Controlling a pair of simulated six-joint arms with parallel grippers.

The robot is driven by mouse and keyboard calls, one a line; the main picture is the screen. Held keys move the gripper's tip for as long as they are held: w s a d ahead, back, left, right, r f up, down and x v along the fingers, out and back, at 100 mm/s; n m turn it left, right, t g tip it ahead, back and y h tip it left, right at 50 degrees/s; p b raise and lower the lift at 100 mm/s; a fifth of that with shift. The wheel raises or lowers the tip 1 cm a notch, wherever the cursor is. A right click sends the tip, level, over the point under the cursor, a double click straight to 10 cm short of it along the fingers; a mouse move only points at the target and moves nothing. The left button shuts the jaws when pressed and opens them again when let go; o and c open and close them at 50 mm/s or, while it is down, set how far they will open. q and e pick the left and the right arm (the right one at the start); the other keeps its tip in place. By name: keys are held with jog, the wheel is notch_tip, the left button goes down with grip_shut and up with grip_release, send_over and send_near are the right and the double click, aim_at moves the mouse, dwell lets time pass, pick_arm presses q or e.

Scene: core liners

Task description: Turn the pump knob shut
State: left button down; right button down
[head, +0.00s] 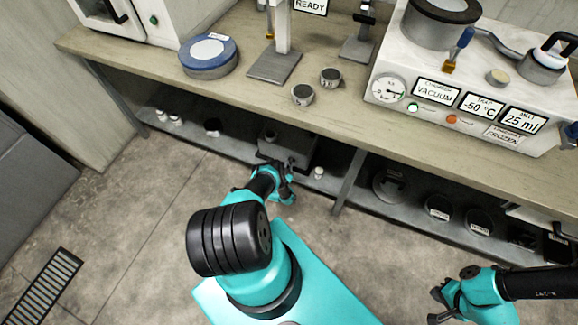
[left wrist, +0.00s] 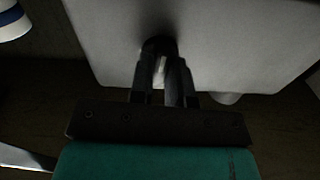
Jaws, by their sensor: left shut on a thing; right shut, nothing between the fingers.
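The pump, a dark grey box (head: 298,146), sits on the lower shelf under the bench. In the left wrist view its pale grey face (left wrist: 225,40) fills the top. My left gripper (head: 280,178) reaches low to the front of the box. In the left wrist view its fingers (left wrist: 161,72) are shut on a dark round knob (left wrist: 158,43) on that face; the knob is mostly hidden by the fingers, and its marks cannot be read. My right gripper (head: 438,304) is shut and empty, low at the right, well away from the pump.
The lower shelf (head: 235,146) holds small white containers left of the pump and a small white bottle (head: 318,173) to its right. A shelf post (head: 349,180) stands further right. The bench top above carries a vacuum unit (head: 470,95) and small round pots. The floor in front is clear.

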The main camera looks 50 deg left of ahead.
pick_arm(q)
jog(key=shift+w+a+r+n, duration=0.1)
jog(key=shift+r+n, duration=0.05)
jog(key=shift+n, duration=0.35)
jog(key=c, duration=1.1)
grip_release()
jog(key=v, duration=1.7)
jog(key=shift+s, duration=0.3)
jog(key=shift+w, duration=0.1)
